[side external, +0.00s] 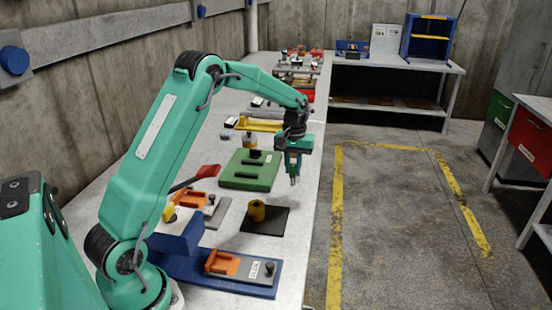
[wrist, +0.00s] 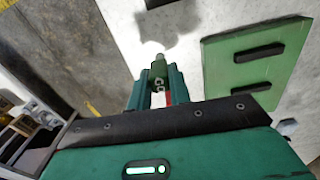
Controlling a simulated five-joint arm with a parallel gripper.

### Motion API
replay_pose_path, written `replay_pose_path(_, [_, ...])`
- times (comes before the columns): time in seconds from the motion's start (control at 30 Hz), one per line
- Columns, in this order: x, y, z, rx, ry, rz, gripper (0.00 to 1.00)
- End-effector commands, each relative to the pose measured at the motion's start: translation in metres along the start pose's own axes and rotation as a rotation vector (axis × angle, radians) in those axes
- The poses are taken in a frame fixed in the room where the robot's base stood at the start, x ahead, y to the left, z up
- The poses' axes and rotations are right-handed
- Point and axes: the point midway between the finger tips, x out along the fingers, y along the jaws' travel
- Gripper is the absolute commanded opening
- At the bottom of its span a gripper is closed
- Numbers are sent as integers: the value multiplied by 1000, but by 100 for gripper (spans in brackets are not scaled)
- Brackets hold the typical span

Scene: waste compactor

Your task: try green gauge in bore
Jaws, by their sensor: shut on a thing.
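My gripper (side external: 293,168) hangs over the right edge area of the bench, right of the green board, pointing down. In the wrist view my gripper (wrist: 158,82) is shut on the green gauge (wrist: 160,66), a small green piece with a pale metal tip beyond the fingertips. In the side view the pale tip shows just below the fingers, clear of the bench.
The green board (side external: 236,180) with black bars lies left of my gripper; it also shows in the wrist view (wrist: 219,75). A blue base (side external: 225,280) with an orange part lies nearer. Several items line the bench's far end.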

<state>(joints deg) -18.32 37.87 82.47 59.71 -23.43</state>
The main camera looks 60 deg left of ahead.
Motion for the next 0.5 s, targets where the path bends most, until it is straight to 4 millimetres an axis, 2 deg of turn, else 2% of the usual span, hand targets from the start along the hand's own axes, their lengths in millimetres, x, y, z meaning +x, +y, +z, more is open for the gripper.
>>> replay_pose_path(0.33, [-2,-1,1,0,2,1,1])
replay_pose_path(0.5, [-9,-6,8,0,2,1,1])
